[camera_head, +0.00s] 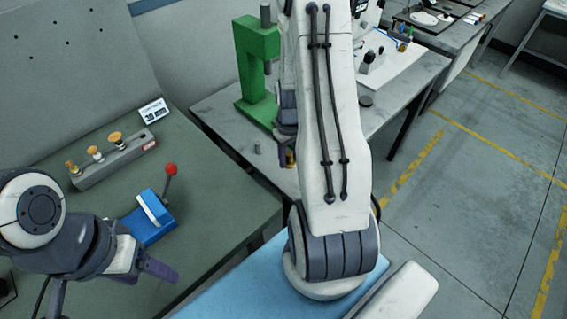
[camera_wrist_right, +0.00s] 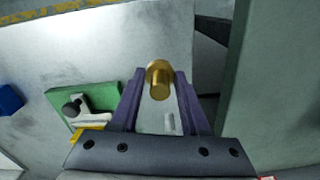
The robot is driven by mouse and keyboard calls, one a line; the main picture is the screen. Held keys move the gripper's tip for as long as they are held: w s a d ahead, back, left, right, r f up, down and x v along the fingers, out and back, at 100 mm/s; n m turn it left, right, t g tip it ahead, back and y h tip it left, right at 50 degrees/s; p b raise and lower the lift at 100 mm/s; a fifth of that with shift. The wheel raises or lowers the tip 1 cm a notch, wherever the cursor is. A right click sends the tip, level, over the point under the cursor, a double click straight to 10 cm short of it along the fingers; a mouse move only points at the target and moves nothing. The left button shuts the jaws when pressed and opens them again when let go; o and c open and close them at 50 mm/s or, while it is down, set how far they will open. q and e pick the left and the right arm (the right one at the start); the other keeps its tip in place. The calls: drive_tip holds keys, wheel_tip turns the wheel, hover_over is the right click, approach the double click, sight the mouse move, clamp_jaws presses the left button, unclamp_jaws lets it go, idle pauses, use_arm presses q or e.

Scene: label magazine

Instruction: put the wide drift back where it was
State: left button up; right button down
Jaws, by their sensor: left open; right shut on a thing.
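My right gripper (camera_wrist_right: 158,88) is shut on a brass drift (camera_wrist_right: 159,80), which has a broad round head and sits between the fingertips. In the head view the right gripper is partly hidden behind my right arm, and a bit of brass (camera_head: 290,158) shows below it, over the grey table. A grey rack block (camera_head: 112,165) on the green bench at the left holds three brass-headed drifts (camera_head: 95,153) of different sizes in a row. My left gripper (camera_head: 148,265) is open and empty over the front of the green bench.
A blue fixture (camera_head: 150,222) with a red-knobbed lever stands in front of the rack. A small sign (camera_head: 153,111) stands behind the rack. A green press (camera_head: 258,75) and a small grey cylinder (camera_head: 256,147) are on the grey table. The bench right of the rack is clear.

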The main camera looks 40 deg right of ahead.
sight(284, 173)
drive_tip(key=shift+w+a+f, duration=0.45)
drive_tip(key=shift+w, duration=0.15)
wheel_tip(284, 173, down, 4)
drive_tip(key=shift+r+p, duration=0.1)
drive_tip(key=shift+p, duration=0.5)
drive_tip(key=shift+f, duration=0.3)
drive_tip(key=shift+c, duration=1.9)
unclamp_jaws()
drive_tip(key=shift+r, duration=0.15)
